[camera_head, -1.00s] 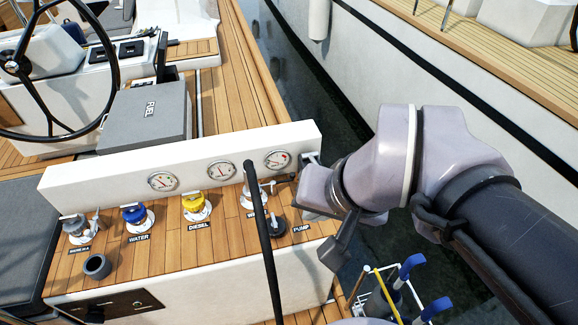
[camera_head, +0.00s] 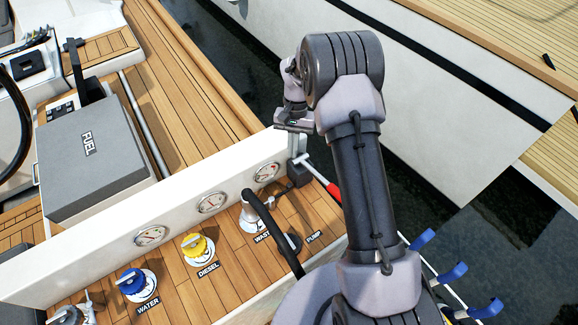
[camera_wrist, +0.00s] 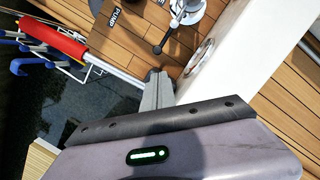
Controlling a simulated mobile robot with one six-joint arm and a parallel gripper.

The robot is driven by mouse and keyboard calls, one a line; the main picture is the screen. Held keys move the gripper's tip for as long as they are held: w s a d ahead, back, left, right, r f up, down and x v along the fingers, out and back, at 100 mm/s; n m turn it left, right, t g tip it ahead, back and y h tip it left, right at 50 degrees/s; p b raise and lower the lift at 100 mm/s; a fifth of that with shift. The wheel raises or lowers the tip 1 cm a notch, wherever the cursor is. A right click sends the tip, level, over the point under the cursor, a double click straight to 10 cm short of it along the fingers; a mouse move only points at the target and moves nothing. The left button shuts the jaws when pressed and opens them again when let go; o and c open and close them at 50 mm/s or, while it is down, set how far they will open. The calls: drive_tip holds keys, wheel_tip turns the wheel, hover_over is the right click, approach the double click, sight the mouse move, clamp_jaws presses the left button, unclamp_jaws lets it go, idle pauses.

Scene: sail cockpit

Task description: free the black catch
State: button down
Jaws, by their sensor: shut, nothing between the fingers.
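My gripper (camera_head: 298,158) points down at the far right end of the white coaming, its jaws shut and empty. Its grey fingers (camera_wrist: 155,88) also show in the wrist view. A small black block (camera_head: 300,174), which may be the black catch, sits just below the fingertips; whether they touch it I cannot tell. Beside it a pale rod with a red grip (camera_head: 333,190) slants outward; the red grip (camera_wrist: 52,40) is upper left in the wrist view. A lever with a black ball end (camera_wrist: 157,50) reaches from a metal deck fitting (camera_wrist: 185,10), near the PUMP label.
The white coaming (camera_head: 190,205) carries round gauges. A black hose (camera_head: 272,222) arches over the teak panel by the waste fitting. Yellow diesel cap (camera_head: 198,246) and blue water cap (camera_head: 131,283) lie further left. Blue hooks (camera_head: 445,272) on a rack stand at lower right, beside open water.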

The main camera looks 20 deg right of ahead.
drive_tip(key=shift+s+f, duration=0.1)
drive_tip(key=b+x, duration=0.2)
drive_tip(key=x, duration=0.7)
drive_tip(key=shift+a+f, duration=0.1)
drive_tip(key=shift+f, duration=0.25)
drive_tip(key=shift+s+b, duration=0.1)
drive_tip(key=shift+b, duration=0.2)
